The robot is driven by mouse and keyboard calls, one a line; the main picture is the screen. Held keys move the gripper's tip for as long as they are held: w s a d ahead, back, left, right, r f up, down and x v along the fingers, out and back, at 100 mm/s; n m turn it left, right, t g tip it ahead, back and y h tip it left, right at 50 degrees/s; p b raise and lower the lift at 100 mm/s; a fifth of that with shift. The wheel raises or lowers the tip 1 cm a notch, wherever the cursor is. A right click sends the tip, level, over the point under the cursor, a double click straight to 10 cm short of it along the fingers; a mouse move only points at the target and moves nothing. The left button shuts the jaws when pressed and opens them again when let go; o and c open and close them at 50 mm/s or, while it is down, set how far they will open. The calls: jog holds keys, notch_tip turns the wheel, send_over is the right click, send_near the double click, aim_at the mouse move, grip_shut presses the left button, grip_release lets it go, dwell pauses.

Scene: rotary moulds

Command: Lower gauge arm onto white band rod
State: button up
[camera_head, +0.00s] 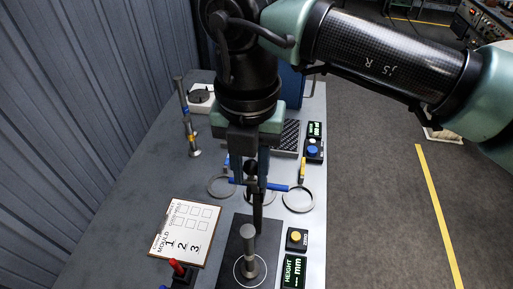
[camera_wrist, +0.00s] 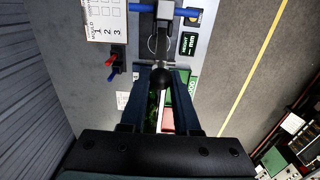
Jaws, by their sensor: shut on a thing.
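My gripper (camera_head: 252,170) is above the table, its fingers closed around a black ball knob (camera_wrist: 161,78) that appears to belong to the gauge arm. In the wrist view the knob sits between my two fingers (camera_wrist: 162,84). A blue bar (camera_head: 272,186) crosses just below my fingers in the head view; it also shows at the top of the wrist view (camera_wrist: 143,7). A grey rod (camera_head: 248,240) stands upright on a dark plate (camera_head: 232,262), inside a white circle. Its white band is not clear, and I cannot tell whether the gauge arm touches it.
A HEIGHT display (camera_head: 294,271) and a yellow-button ZERO box (camera_head: 297,239) are right of the plate. A mould card (camera_head: 185,231) and a red-handled block (camera_head: 180,275) are left. Rings (camera_head: 298,199), banded rods (camera_head: 188,125) and a blue-button box (camera_head: 314,150) stand farther back.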

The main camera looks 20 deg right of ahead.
jog(key=shift+s+a+f+b, duration=0.4)
jog(key=shift+s+a+b, duration=0.1)
jog(key=shift+s, duration=0.15)
jog(key=shift+s+a+f+b, duration=0.35)
jog(key=shift+s+b, duration=0.15)
jog(key=shift+s, duration=0.1)
jog(key=shift+s+a+f+b, duration=0.65)
jog(key=shift+s+f+b, duration=0.3)
jog(key=shift+b, duration=0.25)
jog(key=o, duration=1.4)
jog(key=shift+o, duration=0.2)
jog(key=shift+r, duration=0.2)
notch_tip(320, 180, up, 7)
jog(key=p, duration=0.3)
jog(key=shift+f+p, duration=0.15)
jog(key=shift+p, duration=0.15)
